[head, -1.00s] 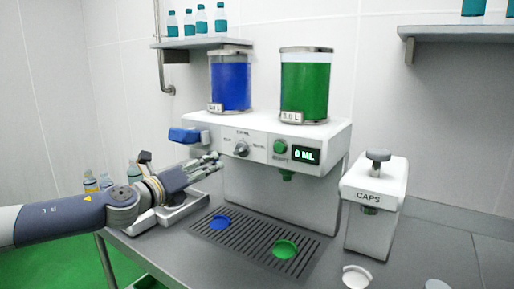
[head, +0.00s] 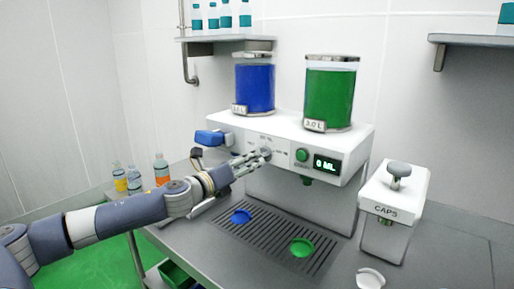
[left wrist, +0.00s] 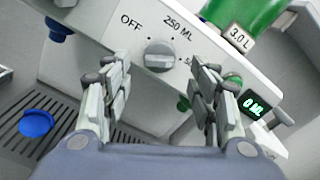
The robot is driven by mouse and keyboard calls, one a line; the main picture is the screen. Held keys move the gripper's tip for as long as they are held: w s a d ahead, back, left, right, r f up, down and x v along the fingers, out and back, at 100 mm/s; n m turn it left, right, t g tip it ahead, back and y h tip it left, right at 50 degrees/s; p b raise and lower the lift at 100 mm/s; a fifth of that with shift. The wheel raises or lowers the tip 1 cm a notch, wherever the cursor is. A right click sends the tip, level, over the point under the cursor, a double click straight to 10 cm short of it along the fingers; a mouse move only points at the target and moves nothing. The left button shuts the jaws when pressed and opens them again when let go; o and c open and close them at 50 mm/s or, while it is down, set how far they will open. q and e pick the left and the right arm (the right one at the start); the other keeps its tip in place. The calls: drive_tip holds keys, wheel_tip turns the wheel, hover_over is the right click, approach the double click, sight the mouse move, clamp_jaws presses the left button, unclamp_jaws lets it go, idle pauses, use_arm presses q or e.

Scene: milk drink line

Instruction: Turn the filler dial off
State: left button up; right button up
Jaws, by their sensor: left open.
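The filler (head: 225,124) is a white machine with a grey round dial (left wrist: 160,55) on its front panel. In the left wrist view the dial lies between and just beyond my fingertips, with "OFF" (left wrist: 131,20) to its upper left, "250 ML" (left wrist: 178,28) above and a partly hidden label to its right. I cannot tell surely which mark the dial points at. My left gripper (head: 254,161) is open, its fingers straddling the dial without visibly gripping it; it also shows in the left wrist view (left wrist: 160,85). In the head view the fingers partly cover the dial. My right gripper is not in view.
A green button (head: 302,155) and a display (head: 326,165) reading "0 ML" sit right of the dial. Blue (head: 255,88) and green (head: 330,98) tanks stand on top. A drip grille (head: 262,255) lies below, and a caps dispenser (head: 395,190) stands to the right.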

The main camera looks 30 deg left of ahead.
sight(263, 152)
use_arm(q)
drive_tip(key=w+p, duration=0.2)
drive_tip(key=w, duration=0.1)
drive_tip(key=shift+w+d+r, duration=0.1)
drive_tip(key=shift+w+r, duration=0.1)
drive_tip(key=shift+w, duration=0.05)
drive_tip(key=shift+w+d+f, duration=0.1)
drive_tip(key=shift+w+f, duration=0.1)
drive_tip(key=shift+w, duration=0.65)
drive_tip(key=shift+c, duration=0.6)
drive_tip(key=c, duration=0.9)
